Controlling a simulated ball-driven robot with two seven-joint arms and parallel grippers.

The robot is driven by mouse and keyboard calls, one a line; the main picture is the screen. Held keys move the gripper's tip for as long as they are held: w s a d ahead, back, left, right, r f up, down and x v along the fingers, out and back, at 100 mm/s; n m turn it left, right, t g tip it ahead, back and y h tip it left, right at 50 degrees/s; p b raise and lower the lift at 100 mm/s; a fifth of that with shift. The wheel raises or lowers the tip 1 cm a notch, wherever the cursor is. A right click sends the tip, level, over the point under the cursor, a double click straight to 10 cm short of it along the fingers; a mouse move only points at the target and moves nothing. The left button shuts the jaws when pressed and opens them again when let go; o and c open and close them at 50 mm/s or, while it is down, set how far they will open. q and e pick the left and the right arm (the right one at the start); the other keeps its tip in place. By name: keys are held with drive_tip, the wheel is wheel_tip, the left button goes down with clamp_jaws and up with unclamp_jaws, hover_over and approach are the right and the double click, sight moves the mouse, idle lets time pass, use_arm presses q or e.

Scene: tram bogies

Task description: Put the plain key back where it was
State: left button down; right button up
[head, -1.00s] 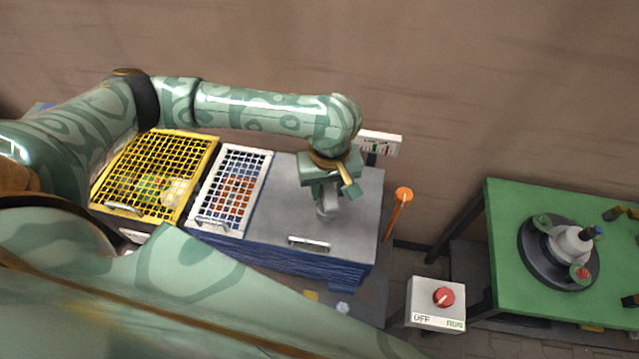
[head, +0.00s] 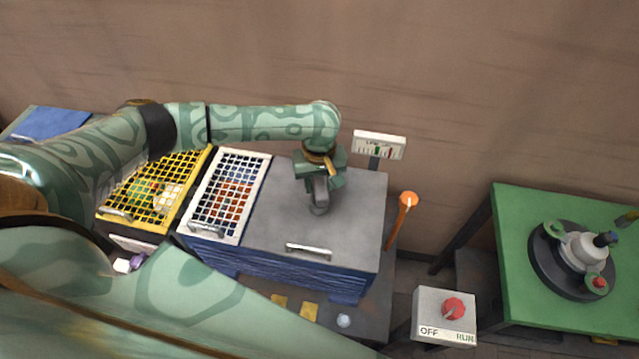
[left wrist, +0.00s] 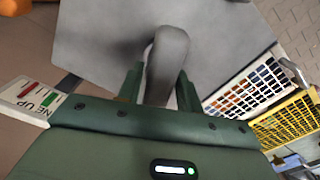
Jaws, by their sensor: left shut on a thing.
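My left gripper (head: 319,190) points down over the grey lid (head: 270,215). It is shut on a plain grey, rounded piece (left wrist: 165,55), which stands between both fingers in the left wrist view. This may be the plain key, but its lower end is hidden. In the head view, the piece reaches down close to the lid, and I cannot tell whether it touches it. My right gripper is not in view.
White (head: 222,200) and yellow (head: 152,190) mesh covers lie left of the lid. A gauge sign (head: 379,145) and orange-topped post (head: 402,215) stand right of it. A switch box (head: 444,315) is in front. A green table (head: 520,215) holds a dark round stand (head: 545,268).

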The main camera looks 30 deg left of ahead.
use_arm(q)
drive_tip(key=shift+r, duration=0.1)
drive_tip(key=c, duration=0.9)
unclamp_jaws()
wheel_tip(320, 180, up, 12)
drive_tip(key=p, duration=0.3)
drive_tip(key=shift+p, duration=0.35)
